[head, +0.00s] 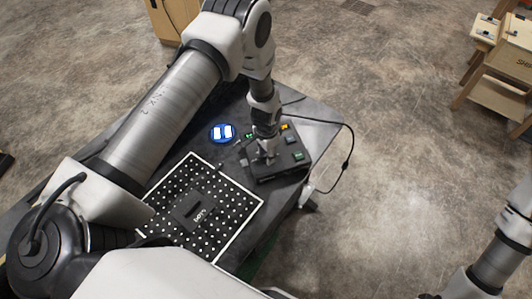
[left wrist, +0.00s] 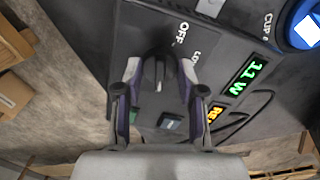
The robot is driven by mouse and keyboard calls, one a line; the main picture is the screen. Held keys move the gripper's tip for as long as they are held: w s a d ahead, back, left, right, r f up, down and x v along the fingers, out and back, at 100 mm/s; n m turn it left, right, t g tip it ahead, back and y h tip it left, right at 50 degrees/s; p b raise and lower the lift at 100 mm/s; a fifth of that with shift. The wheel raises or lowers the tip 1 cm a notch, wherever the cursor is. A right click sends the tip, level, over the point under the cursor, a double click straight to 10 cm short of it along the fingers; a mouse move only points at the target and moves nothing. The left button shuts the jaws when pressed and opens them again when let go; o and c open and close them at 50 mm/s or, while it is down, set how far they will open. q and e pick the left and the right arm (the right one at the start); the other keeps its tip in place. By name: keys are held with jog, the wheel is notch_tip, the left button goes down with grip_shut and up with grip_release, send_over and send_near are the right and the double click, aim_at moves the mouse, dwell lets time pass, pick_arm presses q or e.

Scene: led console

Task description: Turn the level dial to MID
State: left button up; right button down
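The dark console (head: 282,171) sits at the table's right end. In the left wrist view, its black level dial (left wrist: 158,72) has a pale line on its ridge, pointing down the picture. The labels OFF (left wrist: 182,33) and LO (left wrist: 196,55) show beside it; I see no MID label. My left gripper (head: 265,153) reaches down over the console. In the left wrist view, its fingers (left wrist: 159,70) are on both sides of the dial, with small gaps showing beside the ridge. My right gripper is out of view; only my right arm shows.
The console has a green readout (left wrist: 246,75) reading about 11 W and an amber one (left wrist: 214,114). A round blue pad (head: 222,132) lies left of it. A dotted black board (head: 244,207) lies in front. A cable (head: 350,150) loops off the table's right side.

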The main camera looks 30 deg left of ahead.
pick_arm(q)
jog(key=shift+s+f+n, duration=0.1)
jog(key=shift+f+n, duration=0.1)
jog(key=shift+n, duration=0.1)
jog(key=shift+f+n+b, duration=0.1)
jog(key=shift+n+b, duration=0.6)
jog(key=shift+b, duration=0.05)
jog(key=n+b, duration=0.1)
jog(key=n, duration=0.1)
jog(key=shift+n, duration=0.3)
jog(key=n+b, duration=0.1)
jog(key=n, duration=0.4)
jog(key=shift+s+b, duration=0.1)
jog(key=shift+b, duration=0.25)
jog(key=o, duration=1.1)
jog(key=shift+o, duration=0.2)
jog(key=shift+w, duration=0.2)
